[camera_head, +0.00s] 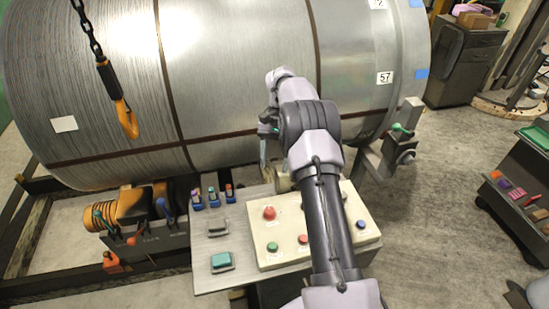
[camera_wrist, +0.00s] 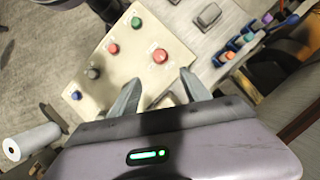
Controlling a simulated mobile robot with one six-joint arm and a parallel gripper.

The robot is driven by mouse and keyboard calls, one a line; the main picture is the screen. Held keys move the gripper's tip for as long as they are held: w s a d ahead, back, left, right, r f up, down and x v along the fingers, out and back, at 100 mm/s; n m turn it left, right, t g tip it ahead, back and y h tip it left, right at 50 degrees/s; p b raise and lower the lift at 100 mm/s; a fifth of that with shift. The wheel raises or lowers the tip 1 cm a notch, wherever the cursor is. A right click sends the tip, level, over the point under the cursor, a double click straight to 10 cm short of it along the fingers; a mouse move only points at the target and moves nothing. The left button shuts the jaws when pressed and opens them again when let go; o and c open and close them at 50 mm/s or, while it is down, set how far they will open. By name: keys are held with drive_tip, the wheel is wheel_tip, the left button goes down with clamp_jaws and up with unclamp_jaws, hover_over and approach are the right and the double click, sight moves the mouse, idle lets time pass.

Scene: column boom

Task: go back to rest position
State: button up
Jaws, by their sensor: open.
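My gripper (camera_wrist: 160,80) is open and empty in the wrist view. In the head view my arm reaches across the panel (camera_head: 355,205) towards a large steel coil, and my gripper (camera_head: 264,150) is partly hidden by the wrist. The fingers point down at the panel's back edge, near a red button (camera_wrist: 160,56). Whether they touch anything cannot be told.
The coil (camera_head: 240,70) fills the space behind the panel. A chain with an orange hook (camera_head: 126,118) hangs at the left. A green-handled device (camera_head: 400,130) stands right of the arm. A dark cart (camera_head: 520,190) is at the right, with clear floor (camera_head: 440,220) between.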

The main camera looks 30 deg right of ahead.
idle(0.4)
drive_tip(key=s+a+r+n+t+h+b, duration=0.1)
drive_tip(key=s+a+r+n+t+b, duration=0.15)
drive_tip(key=a+r+b, duration=0.5)
drive_tip(key=s+a+r+n+t+b, duration=0.1)
drive_tip(key=s+a+r+t+b, duration=0.3)
drive_tip(key=s+a, duration=0.55)
drive_tip(key=s+a+f+n+t+b, duration=0.1)
drive_tip(key=s+a+f+b, duration=0.1)
drive_tip(key=s, duration=0.6)
drive_tip(key=s+a+f+n+t+b, duration=0.1)
drive_tip(key=s+a+f, duration=0.3)
drive_tip(key=s, duration=0.4)
drive_tip(key=shift+s+f+t+b, duration=0.25)
drive_tip(key=shift+f+t+b, duration=0.1)
drive_tip(key=shift+b, duration=0.55)
drive_tip(key=shift+c, duration=0.4)
